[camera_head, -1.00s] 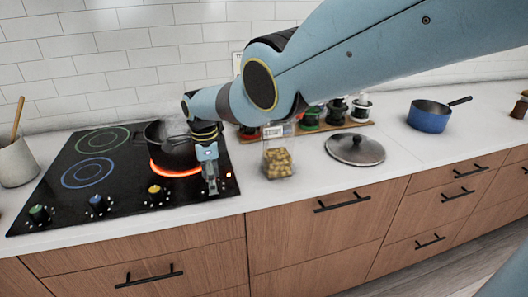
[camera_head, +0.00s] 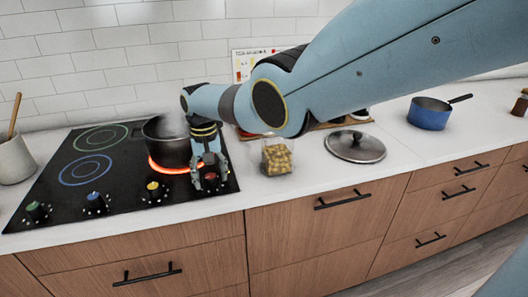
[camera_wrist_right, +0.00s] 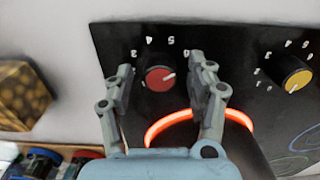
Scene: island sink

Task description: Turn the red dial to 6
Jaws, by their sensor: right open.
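The red dial (camera_wrist_right: 158,78) sits near the edge of the black cooktop in the right wrist view. Its white mark points right and slightly up in that view; small white digits stand around it, some hidden by my fingers. My right gripper (camera_wrist_right: 160,66) is open, with one finger on each side of the dial and a visible gap to each. In the head view the right gripper (camera_head: 211,181) is at the cooktop's front right corner, and the red dial (camera_head: 211,177) shows between its fingers. My left gripper is not in view.
A steaming black pot (camera_head: 166,147) stands on a glowing burner (camera_head: 168,169) just behind the gripper. Yellow (camera_head: 153,187), blue (camera_head: 96,202) and green (camera_head: 37,211) dials line the front edge. A glass jar (camera_head: 277,160), a lid (camera_head: 356,147) and a blue saucepan (camera_head: 429,115) stand to the right.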

